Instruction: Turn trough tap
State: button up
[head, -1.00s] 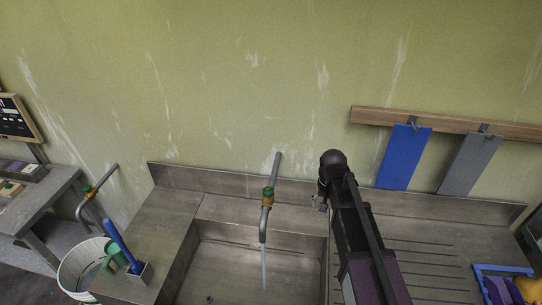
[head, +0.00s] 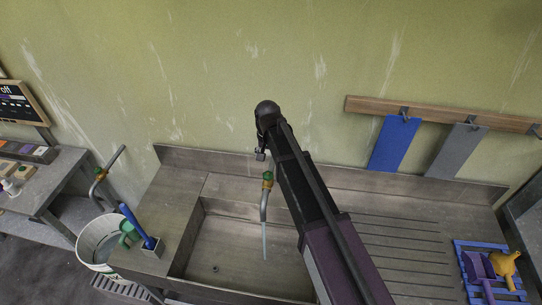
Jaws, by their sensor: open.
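The trough tap (head: 266,190) stands over the steel trough (head: 230,212), with a green handle (head: 268,176) on a brass body and a grey spout bent downward. A pale stream, seemingly water, runs from the spout into the trough. My gripper (head: 261,155) is open and empty at the end of my dark arm, close above and slightly left of the green handle. I cannot tell whether it touches the tap. My arm hides the tap's wall pipe and part of the trough's right side.
A second tap (head: 101,175) is above a white pail (head: 98,246) at the left. A blue-handled tool (head: 135,222) stands in a holder on the trough's left ledge. Blue and grey cloths (head: 396,143) hang on a wall rail.

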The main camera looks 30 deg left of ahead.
aim_at(268, 173)
jog(key=shift+f, duration=0.15)
notch_tip(268, 173, down, 9)
jog(key=b, duration=0.9)
jog(key=shift+c, duration=1)
jog(key=c, duration=0.5)
